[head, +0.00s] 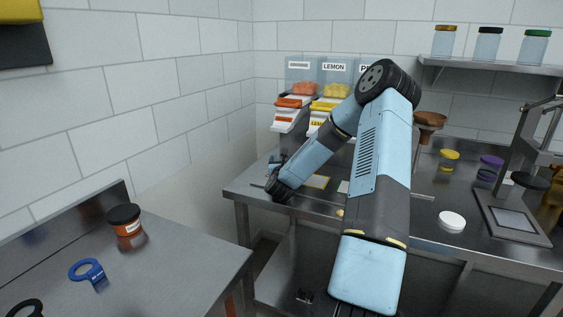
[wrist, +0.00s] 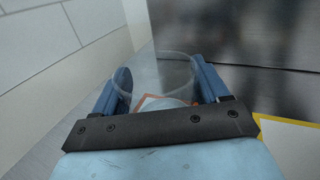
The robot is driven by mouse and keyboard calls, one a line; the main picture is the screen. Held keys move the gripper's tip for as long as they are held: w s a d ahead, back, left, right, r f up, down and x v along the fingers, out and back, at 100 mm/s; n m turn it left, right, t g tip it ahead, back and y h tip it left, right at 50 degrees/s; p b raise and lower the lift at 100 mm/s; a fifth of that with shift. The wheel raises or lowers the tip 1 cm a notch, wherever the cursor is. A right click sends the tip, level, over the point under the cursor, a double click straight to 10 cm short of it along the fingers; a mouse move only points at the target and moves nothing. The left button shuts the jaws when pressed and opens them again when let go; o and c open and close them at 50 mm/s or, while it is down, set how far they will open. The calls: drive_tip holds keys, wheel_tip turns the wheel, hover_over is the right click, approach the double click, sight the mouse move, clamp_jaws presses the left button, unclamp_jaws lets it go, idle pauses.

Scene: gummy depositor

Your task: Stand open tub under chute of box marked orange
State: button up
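A clear open tub (wrist: 155,75) stands between the two blue fingers of my gripper (wrist: 160,85) in the wrist view. The fingers lie against both sides of it, and the gripper looks shut on it. An orange-edged square (wrist: 150,101) shows through and below the tub; whether the tub touches it is unclear. In the head view my gripper (head: 274,163) is low at the back-left of the bench, and the tub is hardly visible. The leftmost box (head: 298,78), with orange pieces and an orange-marked chute (head: 288,103), stands just behind; its label is too small to read.
The LEMON box (head: 335,82) stands to the right, with a yellow-edged square (head: 317,182) before it. A third box is partly behind my arm. A white lid (head: 452,220) and a scale (head: 512,220) are on the right. A dark-lidded jar (head: 126,226) stands on the left table.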

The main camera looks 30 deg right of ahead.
drive_tip(key=o, duration=0.4)
drive_tip(key=shift+r, duration=0.1)
